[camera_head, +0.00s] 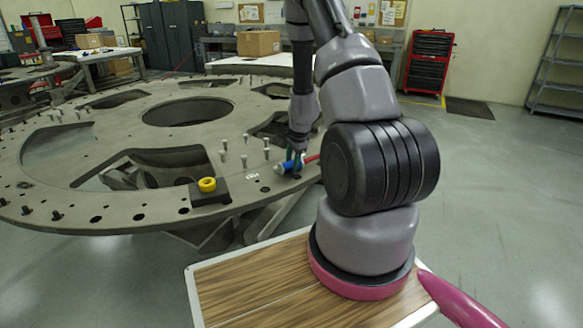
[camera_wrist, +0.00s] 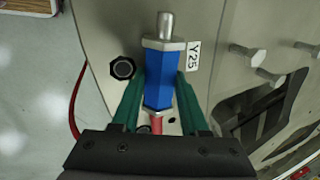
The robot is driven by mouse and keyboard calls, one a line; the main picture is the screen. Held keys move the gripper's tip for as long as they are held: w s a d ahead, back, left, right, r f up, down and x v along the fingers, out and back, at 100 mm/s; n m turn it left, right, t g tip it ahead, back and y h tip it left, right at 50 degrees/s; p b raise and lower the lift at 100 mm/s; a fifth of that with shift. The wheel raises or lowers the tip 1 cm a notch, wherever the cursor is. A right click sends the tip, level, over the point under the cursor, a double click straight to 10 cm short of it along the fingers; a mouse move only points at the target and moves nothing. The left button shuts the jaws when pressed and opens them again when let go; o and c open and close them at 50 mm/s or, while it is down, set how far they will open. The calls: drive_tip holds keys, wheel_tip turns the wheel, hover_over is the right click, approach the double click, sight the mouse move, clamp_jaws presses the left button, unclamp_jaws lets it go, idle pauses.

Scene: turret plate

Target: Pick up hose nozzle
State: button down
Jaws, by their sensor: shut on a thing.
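The hose nozzle has a blue faceted body with silver ends and a red part behind. It shows between the green fingers in the wrist view (camera_wrist: 158,72), and as a small blue and silver shape on the turret plate near its right edge in the head view (camera_head: 282,168). My gripper (camera_head: 293,160) is down at the plate and shut on the nozzle. In the wrist view, my gripper (camera_wrist: 160,88) has one green finger on each side of the blue body. The black palm hides the rear of the red part.
The large grey turret plate (camera_head: 120,190) has openings, holes and several upright bolts (camera_head: 245,158) near the nozzle. A yellow ring (camera_head: 207,184) sits on a dark block left of it. A black knob (camera_wrist: 123,68) and a Y25 label (camera_wrist: 193,56) lie close beside the nozzle.

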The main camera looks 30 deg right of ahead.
drive_tip(key=shift+r, duration=0.1)
idle(0.3)
wheel_tip(320, 180, up, 10)
drive_tip(key=shift+f, duration=0.1)
idle(0.5)
wheel_tip(320, 180, up, 14)
hover_over(292, 162)
idle(1.0)
drive_tip(key=shift+f, duration=0.1)
